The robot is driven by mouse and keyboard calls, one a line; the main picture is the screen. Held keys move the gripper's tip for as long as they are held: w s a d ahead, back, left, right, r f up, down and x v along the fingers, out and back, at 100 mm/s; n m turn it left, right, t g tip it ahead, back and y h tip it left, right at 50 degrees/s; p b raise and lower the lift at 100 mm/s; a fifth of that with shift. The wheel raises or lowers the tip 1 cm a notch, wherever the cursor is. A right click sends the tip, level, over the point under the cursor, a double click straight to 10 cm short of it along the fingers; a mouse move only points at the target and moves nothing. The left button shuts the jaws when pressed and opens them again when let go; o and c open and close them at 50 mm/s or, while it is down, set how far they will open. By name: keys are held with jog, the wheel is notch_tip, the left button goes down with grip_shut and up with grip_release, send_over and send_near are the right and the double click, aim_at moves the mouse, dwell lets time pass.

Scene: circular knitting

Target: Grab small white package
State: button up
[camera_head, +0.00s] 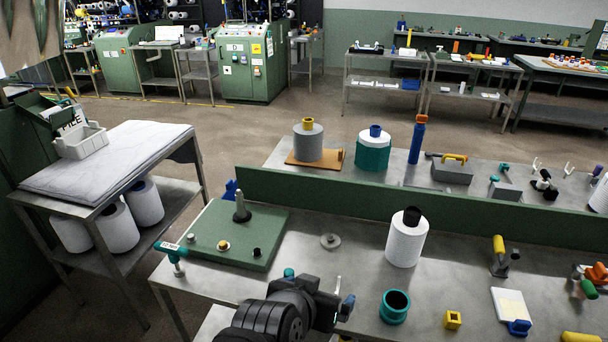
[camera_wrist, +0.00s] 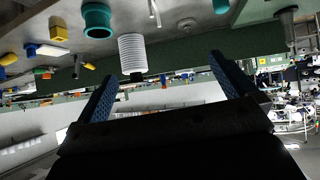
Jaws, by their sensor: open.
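The same white item shows at the upper left of the wrist view (camera_wrist: 50,50), which looks upside down. My gripper (camera_head: 342,300) is at the front middle of the table, well left of the white item. Its two blue textured fingers (camera_wrist: 165,84) are spread apart with nothing between them.
Between my gripper and the white item stand a teal ring (camera_head: 394,307) and a yellow block (camera_head: 452,319). A tall white yarn cone (camera_head: 406,239) stands behind them. A yellow-handled tool (camera_head: 499,256) is further back. A green divider (camera_head: 440,212) runs behind. A green plate (camera_head: 215,253) lies left.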

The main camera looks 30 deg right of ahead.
notch_tip(320, 180, up, 8)
jog(key=f+n+g+y, duration=0.15)
jog(key=n+g, duration=0.45)
jog(key=n, duration=2.2)
send_over(410, 223)
jog(key=a, duration=0.8)
jog(key=r, duration=0.1)
jog(key=x, duration=0.7)
jog(key=w+x, duration=0.1)
jog(key=x, duration=0.2)
jog(key=shift+d+f, duration=0.2)
jog(key=shift+f, duration=0.15)
jog(key=shift+x, duration=3.25)
jog(key=shift+w, duration=0.2)
jog(key=c, duration=1.1)
